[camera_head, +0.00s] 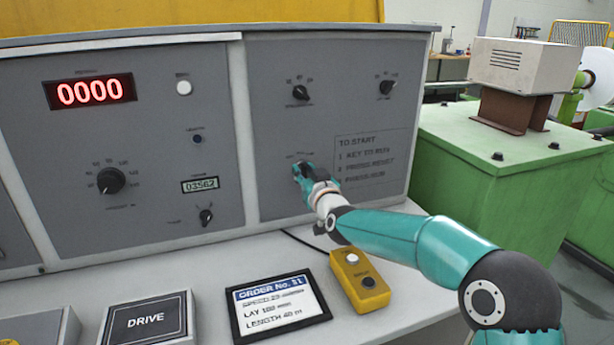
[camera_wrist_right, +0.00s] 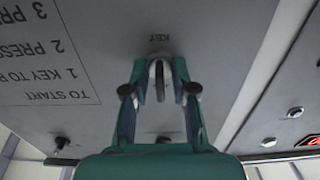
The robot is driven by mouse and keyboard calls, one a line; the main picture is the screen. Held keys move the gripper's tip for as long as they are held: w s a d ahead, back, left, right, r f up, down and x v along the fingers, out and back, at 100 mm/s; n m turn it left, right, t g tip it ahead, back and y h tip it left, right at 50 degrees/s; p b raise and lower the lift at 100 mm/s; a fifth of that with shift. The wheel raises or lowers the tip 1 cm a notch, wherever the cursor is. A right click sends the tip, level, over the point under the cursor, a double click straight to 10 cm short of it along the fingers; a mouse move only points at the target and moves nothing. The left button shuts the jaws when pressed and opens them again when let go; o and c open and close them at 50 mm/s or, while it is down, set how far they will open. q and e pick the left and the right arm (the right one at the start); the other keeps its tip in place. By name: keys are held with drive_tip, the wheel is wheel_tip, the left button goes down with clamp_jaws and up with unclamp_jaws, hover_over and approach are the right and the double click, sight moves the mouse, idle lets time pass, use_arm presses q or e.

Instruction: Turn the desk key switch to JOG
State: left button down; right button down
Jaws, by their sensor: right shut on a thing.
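The desk key switch (camera_wrist_right: 160,80) is on the grey desk panel, under the label KEY in the right wrist view, where the picture is upside down. My right gripper (camera_wrist_right: 160,72) has its fingers on both sides of the switch and is shut on it. In the head view my right gripper (camera_head: 304,170) is against the right-hand panel (camera_head: 290,130), left of the TO START text. It covers the switch there, and the position marks above it are too small to read. My left gripper is not in view.
Rotary knobs (camera_head: 301,92) and (camera_head: 386,87) sit higher on the same panel. A red counter (camera_head: 90,92) reads 0000 at left. A yellow button box (camera_head: 359,280), an order display (camera_head: 278,305) and a DRIVE plate (camera_head: 146,318) lie on the desk top.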

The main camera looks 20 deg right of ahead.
drive_tip(key=c, duration=1.3)
unclamp_jaws()
drive_tip(key=s, duration=1.2)
drive_tip(key=shift+d, duration=0.15)
drive_tip(key=shift+f, duration=0.1)
